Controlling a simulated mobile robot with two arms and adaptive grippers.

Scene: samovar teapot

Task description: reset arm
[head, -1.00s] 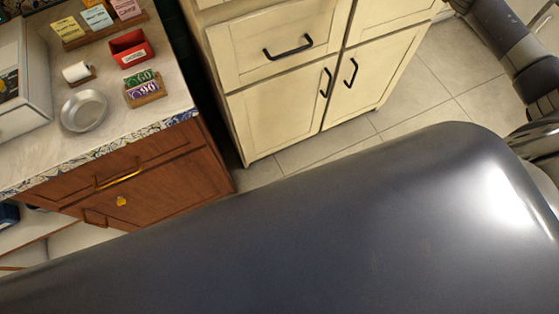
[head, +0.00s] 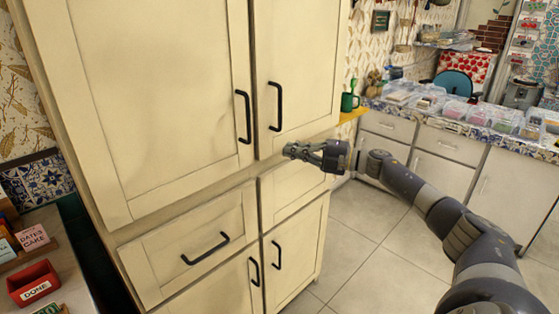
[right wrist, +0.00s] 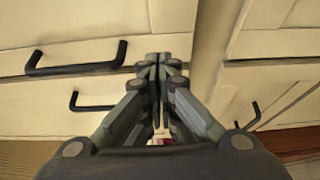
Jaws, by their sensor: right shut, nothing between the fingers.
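My right arm comes in from the lower right of the head view. Its gripper (head: 300,150) points left in front of the cream cabinet (head: 150,100), near the height between the upper doors and the drawer. In the right wrist view the fingers of the right gripper (right wrist: 157,62) are together with nothing between them. Cream cabinet fronts with black handles (right wrist: 76,58) show beyond them. I cannot tell how far the fingertips are from the cabinet. My left gripper is not in view.
A counter at lower left holds a red box (head: 34,284) marked "DONE". At right, a counter (head: 455,125) carries several clear containers, with a blue chair (head: 454,84) behind. A green mug (head: 349,102) stands on a yellow shelf. The tiled floor (head: 365,215) between is clear.

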